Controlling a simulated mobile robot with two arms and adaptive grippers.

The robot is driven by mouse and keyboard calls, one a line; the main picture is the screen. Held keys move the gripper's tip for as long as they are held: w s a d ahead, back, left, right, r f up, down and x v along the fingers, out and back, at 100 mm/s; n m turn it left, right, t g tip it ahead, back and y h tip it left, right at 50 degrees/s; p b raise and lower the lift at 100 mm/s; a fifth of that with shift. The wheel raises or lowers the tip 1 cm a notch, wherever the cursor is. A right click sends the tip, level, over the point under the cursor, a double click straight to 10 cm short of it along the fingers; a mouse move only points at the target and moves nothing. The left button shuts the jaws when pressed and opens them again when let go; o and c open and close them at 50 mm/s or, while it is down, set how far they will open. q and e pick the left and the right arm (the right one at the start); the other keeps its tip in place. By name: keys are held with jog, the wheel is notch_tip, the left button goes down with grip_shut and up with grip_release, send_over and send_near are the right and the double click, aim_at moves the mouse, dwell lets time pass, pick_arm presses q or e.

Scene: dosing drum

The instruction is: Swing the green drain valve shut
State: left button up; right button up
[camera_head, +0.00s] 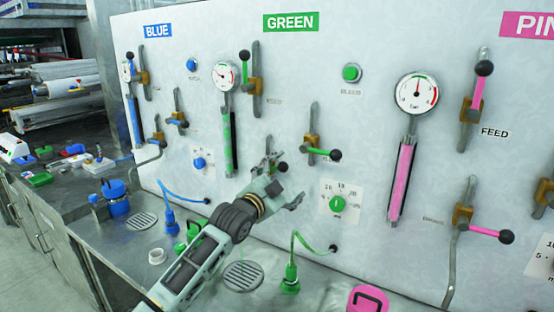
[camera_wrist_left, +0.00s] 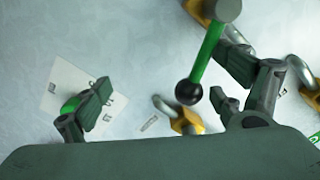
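The green drain valve (camera_head: 282,168) is on the panel under the GREEN sign, mostly hidden behind my left gripper in the head view. Its black ball knob shows just beyond the fingers. In the wrist view the green lever (camera_wrist_left: 209,54) slants from a grey hub at the top to the black ball. My left gripper (camera_head: 282,182) is open at the panel. In the wrist view the ball lies between the spread fingers (camera_wrist_left: 165,90), nearer the right one. Contact cannot be told. My right gripper is not in view.
Another green-handled valve (camera_head: 313,146) is close to the right, and the green feed valve (camera_head: 256,84) is above. A green dial knob (camera_head: 337,204) sits lower right. A green plug with a cable (camera_head: 291,275) stands on the bench below. Pink valves are further right.

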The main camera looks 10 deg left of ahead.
pick_arm(q)
notch_tip(320, 180, down, 2)
jog(key=shift+s+d+f+b, duration=0.1)
jog(key=shift+d+f+b, duration=0.05)
jog(key=shift+f+b, duration=0.15)
jog(key=shift+w+a+r+p, duration=0.2)
jog(key=shift+a+r+p, duration=0.15)
jog(key=shift+a+r, duration=0.25)
jog(key=p+v, duration=0.5)
jog(key=v, duration=0.4)
jog(key=shift+r, duration=0.35)
